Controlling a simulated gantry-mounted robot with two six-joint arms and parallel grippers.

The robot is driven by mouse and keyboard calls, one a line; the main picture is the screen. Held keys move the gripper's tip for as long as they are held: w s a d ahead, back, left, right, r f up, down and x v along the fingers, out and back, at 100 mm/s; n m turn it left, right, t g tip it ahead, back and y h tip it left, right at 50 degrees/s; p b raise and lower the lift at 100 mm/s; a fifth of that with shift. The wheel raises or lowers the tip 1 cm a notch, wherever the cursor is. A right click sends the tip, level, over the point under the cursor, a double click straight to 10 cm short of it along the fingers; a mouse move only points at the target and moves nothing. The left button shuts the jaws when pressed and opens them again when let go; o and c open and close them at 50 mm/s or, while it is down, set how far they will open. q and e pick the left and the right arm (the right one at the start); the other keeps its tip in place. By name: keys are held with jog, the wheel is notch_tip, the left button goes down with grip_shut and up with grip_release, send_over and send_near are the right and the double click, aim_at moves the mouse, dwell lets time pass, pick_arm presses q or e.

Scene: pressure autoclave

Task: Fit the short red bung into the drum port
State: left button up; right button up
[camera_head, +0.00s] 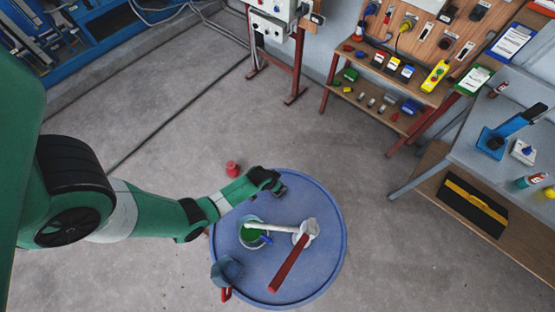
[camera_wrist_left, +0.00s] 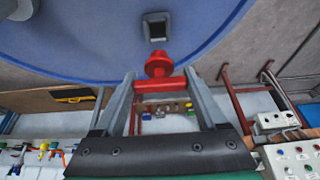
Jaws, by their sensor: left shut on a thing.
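The blue drum top (camera_head: 318,268) fills the lower middle of the head view; its blue surface also spans the top of the left wrist view (camera_wrist_left: 75,35). The drum port (camera_wrist_left: 155,28) is a grey squarish collar with a dark opening. My left gripper (camera_wrist_left: 160,84) is shut on the red bung (camera_wrist_left: 158,66), whose round head points toward the port. The bung appears apart from the port, just short of it. In the head view my left gripper (camera_head: 270,181) is over the drum's far edge and hides the bung. My right gripper is not in view.
A green-filled mug (camera_head: 253,236), a red-handled tool (camera_head: 288,264) and a blue-grey item with red (camera_head: 226,272) are on the drum top. Another red object (camera_head: 232,169) is beyond the drum's far left edge. Shelves (camera_head: 400,90) and a bench (camera_head: 460,150) stand at right.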

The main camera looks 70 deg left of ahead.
pick_arm(q)
jog(key=shift+f+b, duration=1.65)
jog(key=shift+f, duration=0.55)
jog(key=shift+f+b, duration=1.45)
jog(key=shift+f, duration=0.25)
jog(key=o, duration=1.3)
jog(key=shift+r, duration=0.1)
jog(key=p+v, duration=0.9)
jog(key=v, duration=0.2)
jog(key=shift+d+r, duration=0.1)
jog(key=shift+r, duration=0.2)
